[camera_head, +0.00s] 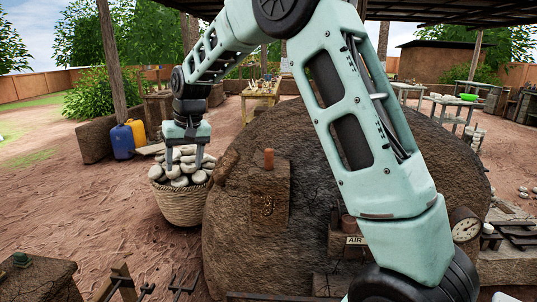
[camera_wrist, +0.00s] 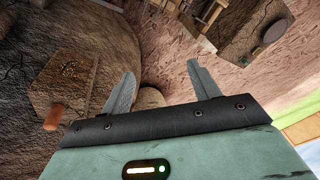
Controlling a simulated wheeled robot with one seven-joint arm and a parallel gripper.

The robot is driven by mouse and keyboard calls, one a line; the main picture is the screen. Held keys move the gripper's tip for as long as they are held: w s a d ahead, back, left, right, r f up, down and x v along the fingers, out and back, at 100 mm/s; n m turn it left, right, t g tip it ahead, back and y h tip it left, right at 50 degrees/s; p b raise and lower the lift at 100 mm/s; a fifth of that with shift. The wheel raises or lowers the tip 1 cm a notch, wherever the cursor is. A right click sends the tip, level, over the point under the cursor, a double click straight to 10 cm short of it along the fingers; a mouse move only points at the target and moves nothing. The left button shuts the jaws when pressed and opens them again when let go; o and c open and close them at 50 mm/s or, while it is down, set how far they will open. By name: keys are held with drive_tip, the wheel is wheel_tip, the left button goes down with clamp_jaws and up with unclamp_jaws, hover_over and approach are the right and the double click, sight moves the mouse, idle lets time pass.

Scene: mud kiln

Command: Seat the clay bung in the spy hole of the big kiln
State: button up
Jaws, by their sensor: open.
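The big kiln (camera_head: 232,245) is a brown, cracked mud dome in the middle of the head view. It also fills the left of the wrist view (camera_wrist: 30,40). A reddish clay cylinder (camera_head: 268,158), which looks like the bung, stands upright on top of a block (camera_head: 280,190) against the kiln. The cylinder also shows in the wrist view (camera_wrist: 54,117). The block's front bears a dark mark; I cannot make out the spy hole. My gripper (camera_head: 185,160) is open and empty, pointing down, left of the cylinder and apart from it. Both fingers show in the wrist view (camera_wrist: 162,80).
A woven basket (camera_head: 182,207) heaped with pale stones stands below my gripper. Another reddish cylinder (camera_head: 348,223) is by the AIR sign (camera_head: 355,240), beside my arm. A dial gauge (camera_head: 465,225) is at right. Blue (camera_head: 122,142) and yellow (camera_head: 138,134) cans stand behind left.

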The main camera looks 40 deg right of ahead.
drive_tip(key=w+d+r+m+h+p, duration=0.1)
drive_tip(key=w+d+m, duration=0.15)
drive_tip(key=d, duration=0.65)
drive_tip(key=w+d+r+m+h+p, duration=0.1)
drive_tip(key=w+d, duration=0.3)
drive_tip(key=d, duration=0.6)
drive_tip(key=m+h+p, duration=0.1)
drive_tip(key=m+h, duration=0.1)
drive_tip(key=m, duration=0.1)
approach(269, 149)
drive_tip(key=shift+t, duration=0.3)
drive_tip(key=p+x, duration=0.3)
drive_tip(key=x, duration=0.1)
drive_tip(key=shift+s+f+p, duration=0.1)
drive_tip(key=shift+f+p, duration=0.05)
drive_tip(key=shift+p, duration=0.25)
drive_tip(key=shift+s+p+x, duration=0.1)
drive_tip(key=shift+p+x, duration=0.65)
drive_tip(key=shift+x, duration=0.85)
drive_tip(key=shift+s+p+x, duration=0.15)
drive_tip(key=shift+p+x, duration=0.6)
drive_tip(key=shift+x, duration=0.85)
drive_tip(key=shift+a, duration=0.1)
drive_tip(key=c, duration=1.3)
